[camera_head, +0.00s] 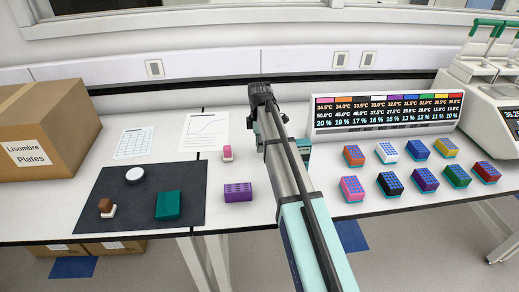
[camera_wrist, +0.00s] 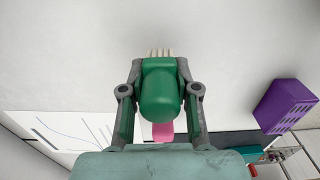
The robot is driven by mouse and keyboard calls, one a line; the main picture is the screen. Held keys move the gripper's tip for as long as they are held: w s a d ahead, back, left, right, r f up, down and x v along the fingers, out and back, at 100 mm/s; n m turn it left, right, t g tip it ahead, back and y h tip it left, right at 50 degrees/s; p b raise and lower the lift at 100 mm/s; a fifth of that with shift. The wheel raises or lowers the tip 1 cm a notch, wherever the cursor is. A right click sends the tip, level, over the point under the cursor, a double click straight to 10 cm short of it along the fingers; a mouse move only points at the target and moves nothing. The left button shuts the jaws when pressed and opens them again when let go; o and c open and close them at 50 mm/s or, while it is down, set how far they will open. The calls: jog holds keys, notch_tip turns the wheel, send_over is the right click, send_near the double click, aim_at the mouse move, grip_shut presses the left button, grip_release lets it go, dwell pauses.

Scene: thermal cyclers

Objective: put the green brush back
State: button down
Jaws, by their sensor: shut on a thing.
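The green brush (camera_wrist: 160,95) has a rounded green handle and pale bristles at its far end. My gripper (camera_wrist: 160,68) is shut on it, with a finger on each side, in the wrist view. The bristles point toward the top of that picture, over a plain pale surface. In the head view my arm hides the brush and most of my gripper.
A pink brush (camera_head: 227,153) stands left of my arm, near a purple rack (camera_head: 238,192). A dark mat (camera_head: 150,185) holds a brown brush (camera_head: 106,207), a white round thing (camera_head: 135,175) and a green block (camera_head: 168,205). Several colored racks (camera_head: 388,152) stand right.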

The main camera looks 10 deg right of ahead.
jog(key=shift+f+p, duration=0.3)
jog(key=shift+f, duration=1.25)
jog(key=c, duration=0.9)
grip_release()
jog(key=shift+f, duration=0.15)
jog(key=shift+o, duration=0.2)
notch_tip(320, 180, up, 12)
jog(key=b, duration=0.2)
jog(key=shift+r+b, duration=0.2)
jog(key=shift+b, duration=0.15)
